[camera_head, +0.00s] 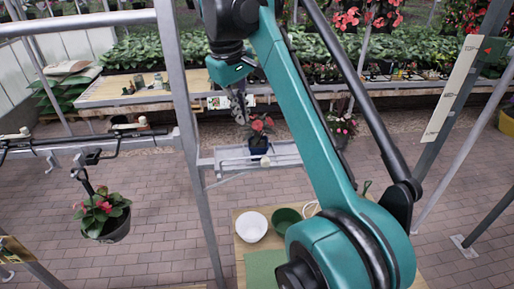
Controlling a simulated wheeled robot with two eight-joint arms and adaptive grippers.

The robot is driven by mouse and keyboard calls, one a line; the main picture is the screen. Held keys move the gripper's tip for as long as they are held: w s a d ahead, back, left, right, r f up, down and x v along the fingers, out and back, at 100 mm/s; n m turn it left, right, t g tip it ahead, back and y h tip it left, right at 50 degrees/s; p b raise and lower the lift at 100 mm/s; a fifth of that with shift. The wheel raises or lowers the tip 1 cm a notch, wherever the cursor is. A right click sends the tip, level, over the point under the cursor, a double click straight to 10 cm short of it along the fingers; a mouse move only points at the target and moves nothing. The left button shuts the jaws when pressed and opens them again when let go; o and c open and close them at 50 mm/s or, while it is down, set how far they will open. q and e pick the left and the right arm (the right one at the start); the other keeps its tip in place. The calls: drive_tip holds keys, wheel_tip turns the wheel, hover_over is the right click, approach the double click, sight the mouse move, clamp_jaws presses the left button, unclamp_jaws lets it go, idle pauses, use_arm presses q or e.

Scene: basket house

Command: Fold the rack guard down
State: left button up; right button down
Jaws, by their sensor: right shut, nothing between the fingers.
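A pale grey rack tray (228,166) stands in the middle, behind a grey upright post. My right gripper (240,116) hangs above the tray, fingers pointing down, shut and empty. It looks apart from the tray in the picture, up and left of the flowers. My left gripper is not in view.
Grey posts (184,110) and a top rail (75,22) stand close in front. A potted plant (102,215) hangs from a black hook at left. A bench below holds a white bowl (251,227) and a green bowl (286,218). Plant benches line the back.

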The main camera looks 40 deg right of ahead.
sight(257, 149)
drive_tip(key=s+f, duration=0.1)
drive_tip(key=f, duration=0.2)
drive_tip(key=s+d+f+p, duration=0.1)
drive_tip(key=f, duration=0.2)
drive_tip(key=s+d+f, duration=0.1)
drive_tip(key=f, duration=0.2)
drive_tip(key=shift+s+d+f, duration=0.1)
drive_tip(key=shift+s+f, duration=0.2)
drive_tip(key=shift+w+d+f, duration=0.1)
drive_tip(key=shift+w+f, duration=0.05)
drive_tip(key=shift+w, duration=0.1)
